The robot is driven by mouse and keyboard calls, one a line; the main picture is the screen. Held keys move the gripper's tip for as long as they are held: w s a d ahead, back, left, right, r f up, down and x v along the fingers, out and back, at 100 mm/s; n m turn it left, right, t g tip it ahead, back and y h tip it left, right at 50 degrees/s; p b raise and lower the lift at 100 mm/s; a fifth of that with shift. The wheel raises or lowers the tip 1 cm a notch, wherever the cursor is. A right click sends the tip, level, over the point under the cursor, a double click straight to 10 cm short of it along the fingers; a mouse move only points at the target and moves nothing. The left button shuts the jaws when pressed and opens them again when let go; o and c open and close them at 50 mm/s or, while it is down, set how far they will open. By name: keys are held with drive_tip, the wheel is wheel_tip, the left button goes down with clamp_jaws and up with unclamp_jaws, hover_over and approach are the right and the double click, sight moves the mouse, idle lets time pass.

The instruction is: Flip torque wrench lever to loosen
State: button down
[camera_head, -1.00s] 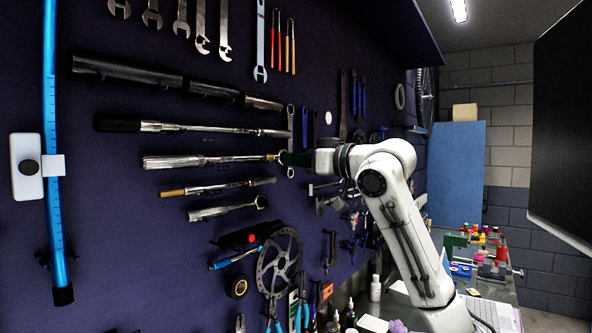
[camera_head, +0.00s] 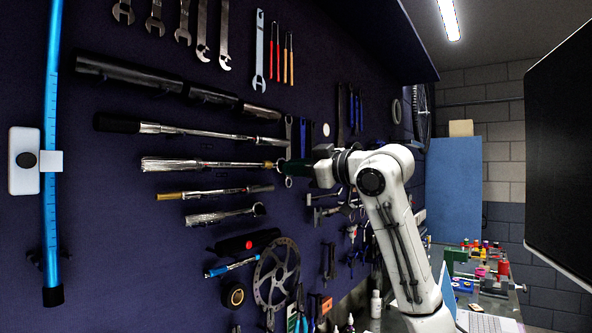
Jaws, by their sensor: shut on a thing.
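Several torque wrenches hang level on the dark purple wall panel. The middle torque wrench (camera_head: 205,166) has a ribbed silver handle at the left and a head at the right with a small orange-yellow part. My gripper (camera_head: 282,167) is at that head end, at the end of my white arm. The gripper looks shut on the wrench's head end; the fingertips are small and the exact contact is hard to see. A black-handled torque wrench (camera_head: 190,131) hangs above, and a yellow-handled one (camera_head: 215,192) hangs below.
A blue measuring rail (camera_head: 53,200) stands at the left. A bench with small coloured items (camera_head: 480,262) is at the back right. A large black screen (camera_head: 560,150) fills the right edge.

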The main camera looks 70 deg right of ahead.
drive_tip(key=c, duration=1.3)
unclamp_jaws()
drive_tip(key=b+v, duration=0.3)
drive_tip(key=v, duration=0.7)
drive_tip(key=shift+s, duration=0.4)
drive_tip(key=shift+f, duration=0.1)
